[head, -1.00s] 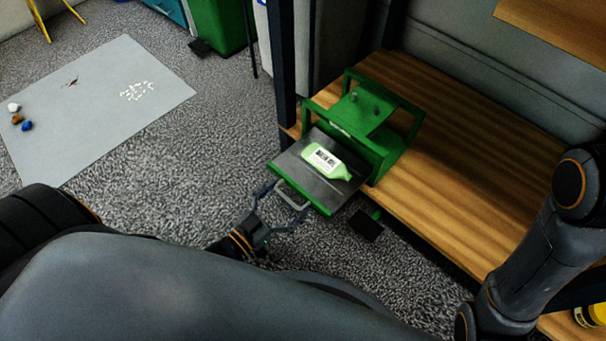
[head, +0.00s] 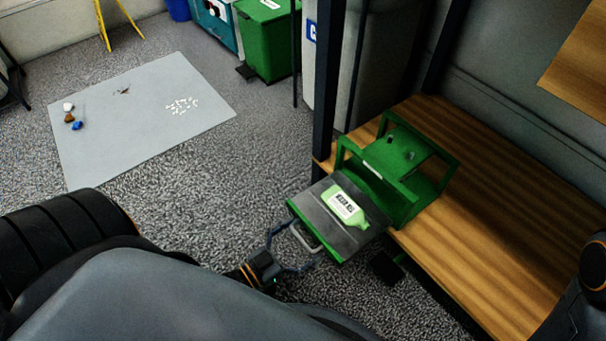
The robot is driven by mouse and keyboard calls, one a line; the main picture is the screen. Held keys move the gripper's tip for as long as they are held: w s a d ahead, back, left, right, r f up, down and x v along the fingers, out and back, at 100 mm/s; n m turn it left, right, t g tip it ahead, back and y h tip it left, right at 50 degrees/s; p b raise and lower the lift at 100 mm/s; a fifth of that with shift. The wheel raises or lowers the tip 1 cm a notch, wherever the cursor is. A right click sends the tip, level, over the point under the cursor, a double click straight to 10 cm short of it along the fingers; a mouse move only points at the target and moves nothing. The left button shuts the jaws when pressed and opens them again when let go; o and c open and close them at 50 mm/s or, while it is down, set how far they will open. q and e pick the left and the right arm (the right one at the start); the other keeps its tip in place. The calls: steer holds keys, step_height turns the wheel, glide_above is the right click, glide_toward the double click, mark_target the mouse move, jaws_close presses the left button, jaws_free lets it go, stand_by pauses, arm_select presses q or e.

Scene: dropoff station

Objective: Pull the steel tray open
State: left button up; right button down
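The steel tray (head: 318,212) has a dark grey top and a green front edge. It sticks out of the green frame (head: 413,204), past the front edge of the wooden shelf. A light green bottle (head: 346,208) with a barcode label lies on it. A grey bar handle (head: 305,238) is on the tray's front edge. My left gripper (head: 304,243) is at the handle with its fingers spread, one toward each end. I cannot tell whether they touch it. My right gripper is out of view; only part of that arm shows at the right edge.
The wooden shelf (head: 490,235) is bare right of the frame. A dark post (head: 327,85) stands at the shelf's left corner. A grey mat (head: 135,130) with small stones and white bits lies on the carpet. A green bin (head: 268,45) stands at the back.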

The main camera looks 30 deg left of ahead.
arm_select(q)
steer(key=v, duration=0.7)
steer(key=shift+s, duration=0.25)
steer(key=shift+a, duration=0.1)
